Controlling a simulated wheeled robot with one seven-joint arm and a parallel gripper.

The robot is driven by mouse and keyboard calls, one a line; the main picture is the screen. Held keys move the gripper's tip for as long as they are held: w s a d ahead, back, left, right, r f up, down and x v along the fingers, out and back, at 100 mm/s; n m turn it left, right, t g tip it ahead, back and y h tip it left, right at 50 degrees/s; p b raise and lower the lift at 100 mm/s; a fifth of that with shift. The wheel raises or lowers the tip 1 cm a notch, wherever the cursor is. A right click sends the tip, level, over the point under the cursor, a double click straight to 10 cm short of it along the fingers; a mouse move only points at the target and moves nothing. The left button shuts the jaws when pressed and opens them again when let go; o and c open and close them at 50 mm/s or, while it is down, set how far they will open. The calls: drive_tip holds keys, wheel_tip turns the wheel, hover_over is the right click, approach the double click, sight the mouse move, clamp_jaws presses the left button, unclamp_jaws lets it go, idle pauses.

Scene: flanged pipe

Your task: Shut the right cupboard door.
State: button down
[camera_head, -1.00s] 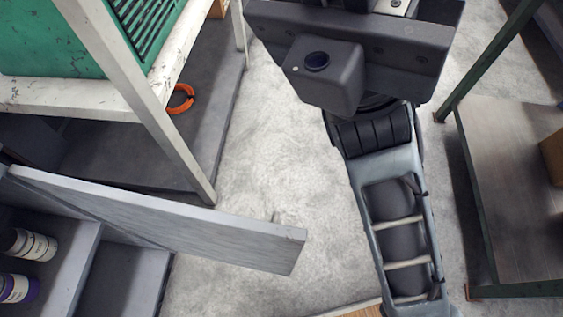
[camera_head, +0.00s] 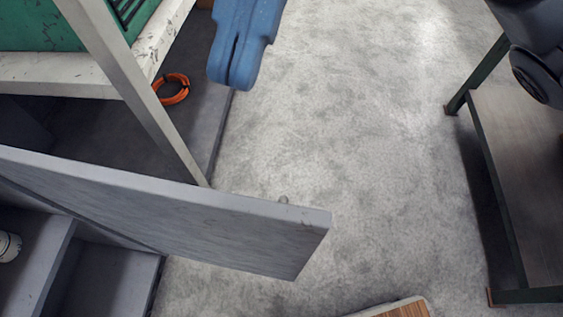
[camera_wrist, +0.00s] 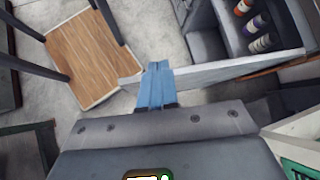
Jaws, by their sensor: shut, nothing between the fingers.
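The cupboard door (camera_head: 170,210) is a grey panel standing wide open across the lower left of the head view. My gripper (camera_head: 232,80) has blue fingers, shut and empty, beyond the door at the top of the head view. In the wrist view my gripper (camera_wrist: 154,66) overlaps the door's edge; I cannot tell whether they touch.
A white-framed rack (camera_head: 140,90) with an orange ring (camera_head: 173,89) on its lower shelf stands behind the door. A green-legged table (camera_head: 525,180) stands at the right. A wooden-topped stool (camera_wrist: 92,55) shows in the wrist view. Bottles (camera_wrist: 252,25) stand inside the cupboard. The middle floor is clear.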

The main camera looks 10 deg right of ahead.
drive_tip(key=w+d+f+t+h+b, duration=0.2)
drive_tip(key=w+d+f+t+h, duration=0.1)
drive_tip(key=w+d+f+h, duration=0.15)
drive_tip(key=s+a+f, duration=0.2)
drive_tip(key=s+f, duration=0.4)
drive_tip(key=f, duration=0.2)
drive_tip(key=shift+s+a, duration=0.2)
drive_tip(key=shift+s, duration=0.1)
drive_tip(key=shift+f+y, duration=0.1)
drive_tip(key=shift+y, duration=0.15)
